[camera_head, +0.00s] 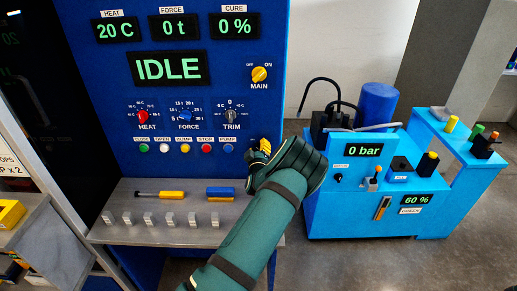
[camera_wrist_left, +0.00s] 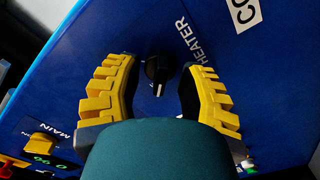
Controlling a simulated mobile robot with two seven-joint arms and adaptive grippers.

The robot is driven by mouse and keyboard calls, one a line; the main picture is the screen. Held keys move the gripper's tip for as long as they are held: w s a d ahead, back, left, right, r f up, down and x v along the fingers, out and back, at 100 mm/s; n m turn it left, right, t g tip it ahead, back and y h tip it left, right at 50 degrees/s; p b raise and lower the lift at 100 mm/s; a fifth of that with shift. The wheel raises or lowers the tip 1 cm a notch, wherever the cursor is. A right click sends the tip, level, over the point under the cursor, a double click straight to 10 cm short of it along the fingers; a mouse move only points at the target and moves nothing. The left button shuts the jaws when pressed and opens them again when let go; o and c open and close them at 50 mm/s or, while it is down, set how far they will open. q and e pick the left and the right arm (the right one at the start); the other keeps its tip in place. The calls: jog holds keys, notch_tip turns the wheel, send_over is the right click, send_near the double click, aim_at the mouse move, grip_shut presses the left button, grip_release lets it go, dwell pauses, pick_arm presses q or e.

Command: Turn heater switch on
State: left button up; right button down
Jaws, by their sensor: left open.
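The heater switch (camera_wrist_left: 157,68) is a small black knob with a white mark on a blue panel. The word HEATER is printed beside it in the left wrist view. My left gripper (camera_wrist_left: 158,85) is open, with one yellow padded finger on each side of the knob; the knob shows between them, and contact cannot be told. In the head view my left gripper (camera_head: 263,148) is at the right edge of the blue control panel (camera_head: 115,70), and the heater switch is hidden behind it. My right gripper is not in view.
The yellow MAIN switch (camera_head: 259,74) is above the gripper. HEAT (camera_head: 142,117), FORCE (camera_head: 186,117) and TRIM (camera_head: 230,116) knobs and several push buttons are left of it. A grey shelf (camera_head: 125,230) with small switches juts out below. A blue pump unit (camera_head: 330,215) stands right.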

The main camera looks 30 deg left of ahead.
pick_arm(q)
jog(key=shift+w, duration=0.1)
jog(key=c, duration=0.5)
grip_shut()
jog(key=shift+r, duration=0.1)
